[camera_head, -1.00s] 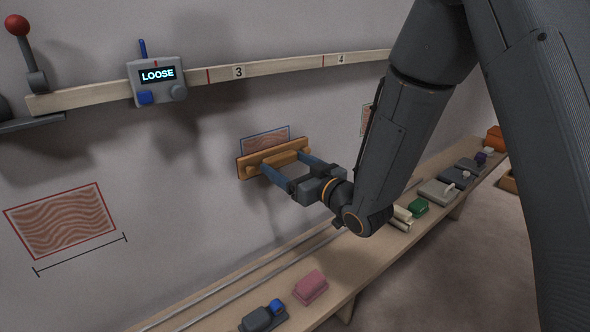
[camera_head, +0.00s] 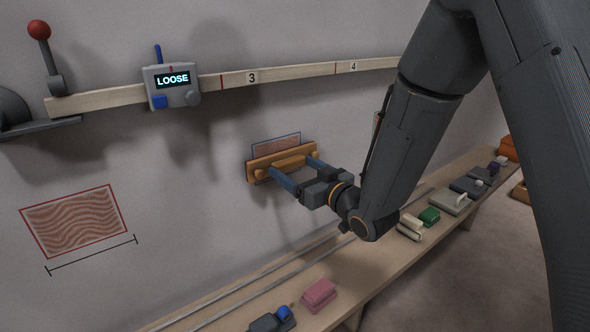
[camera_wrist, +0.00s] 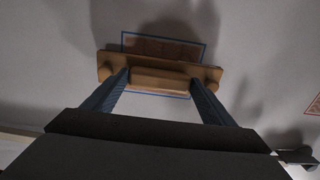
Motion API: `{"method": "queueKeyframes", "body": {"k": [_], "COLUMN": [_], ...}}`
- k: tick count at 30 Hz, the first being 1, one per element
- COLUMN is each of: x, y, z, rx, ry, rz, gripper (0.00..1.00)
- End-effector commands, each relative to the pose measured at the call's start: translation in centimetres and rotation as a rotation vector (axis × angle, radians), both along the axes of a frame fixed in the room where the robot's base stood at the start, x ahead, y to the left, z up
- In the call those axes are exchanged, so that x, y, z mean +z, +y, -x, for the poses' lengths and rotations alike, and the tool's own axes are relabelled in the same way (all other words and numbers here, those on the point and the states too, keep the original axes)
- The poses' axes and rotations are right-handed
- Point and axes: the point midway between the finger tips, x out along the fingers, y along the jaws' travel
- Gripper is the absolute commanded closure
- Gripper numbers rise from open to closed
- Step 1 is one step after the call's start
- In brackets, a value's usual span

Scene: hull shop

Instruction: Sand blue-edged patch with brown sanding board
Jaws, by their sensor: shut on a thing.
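The brown sanding board (camera_head: 262,163) is held by its handle in my gripper (camera_head: 294,169), with the board facing the wall. The blue-edged patch (camera_head: 276,144) is on the wall behind the board; its upper strip shows above the board and most of its lower part is hidden. In the wrist view the board (camera_wrist: 207,72) lies across the patch (camera_wrist: 165,44), whose blue edge (camera_wrist: 165,94) also shows below. My gripper (camera_wrist: 160,82) has a blue finger at each end of the handle. I cannot tell whether the board touches the wall.
A red-edged patch (camera_head: 75,220) is at the left on the wall. A rail (camera_head: 290,74) above carries a grey box (camera_head: 172,86) reading LOOSE. The bench (camera_head: 350,268) below holds a pink block (camera_head: 318,294), a green block (camera_head: 429,216) and several other tools.

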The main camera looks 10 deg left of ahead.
Motion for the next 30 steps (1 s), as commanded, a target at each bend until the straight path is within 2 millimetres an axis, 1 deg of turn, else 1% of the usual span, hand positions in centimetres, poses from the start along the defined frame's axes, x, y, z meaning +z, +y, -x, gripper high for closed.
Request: {"method": "queueKeyframes", "body": {"k": [5,24,30], "x": [-0.1,-1.6,-1.8], "y": [0.4,4.1,4.7], "z": [0.5,4.8,5.5], "rx": [0.001,0.002,0.001], "ry": [0.000,-0.001,-0.001], "rz": [-0.001,-0.002,-0.001], "gripper": [0.42,0.42,0.42]}}
